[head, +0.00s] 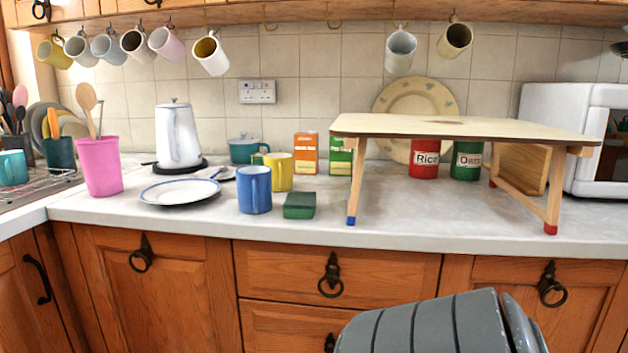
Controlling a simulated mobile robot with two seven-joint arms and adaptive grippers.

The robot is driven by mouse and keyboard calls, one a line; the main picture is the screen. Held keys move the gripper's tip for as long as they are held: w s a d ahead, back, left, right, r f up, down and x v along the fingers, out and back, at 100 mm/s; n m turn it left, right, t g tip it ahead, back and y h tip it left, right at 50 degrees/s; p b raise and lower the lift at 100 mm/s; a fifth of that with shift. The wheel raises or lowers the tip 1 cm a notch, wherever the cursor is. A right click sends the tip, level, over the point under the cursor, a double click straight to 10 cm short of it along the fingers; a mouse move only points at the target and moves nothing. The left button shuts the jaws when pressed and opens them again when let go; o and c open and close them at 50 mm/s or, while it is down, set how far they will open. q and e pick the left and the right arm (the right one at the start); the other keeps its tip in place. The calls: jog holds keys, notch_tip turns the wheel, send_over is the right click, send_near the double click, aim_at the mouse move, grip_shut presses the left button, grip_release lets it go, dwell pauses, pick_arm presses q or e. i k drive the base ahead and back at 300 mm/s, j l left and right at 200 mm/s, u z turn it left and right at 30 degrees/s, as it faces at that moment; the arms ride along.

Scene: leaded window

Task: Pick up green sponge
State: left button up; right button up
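The green sponge (299,205) is a small dark green block lying flat near the front edge of the worktop. It sits just right of a blue mug (254,190) and left of the wooden stand's front left leg. Its top and front face are in clear sight, and nothing covers it. Neither of my grippers can be made out in the head view.
A yellow mug (280,171) stands behind the sponge, and a plate (180,192) and pink cup (100,166) lie left. A low wooden stand (460,128) spans the right side. A grey rounded shape fills the bottom right. Mugs hang above.

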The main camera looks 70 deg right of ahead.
aim_at(297, 205)
jog(key=z, duration=1.9)
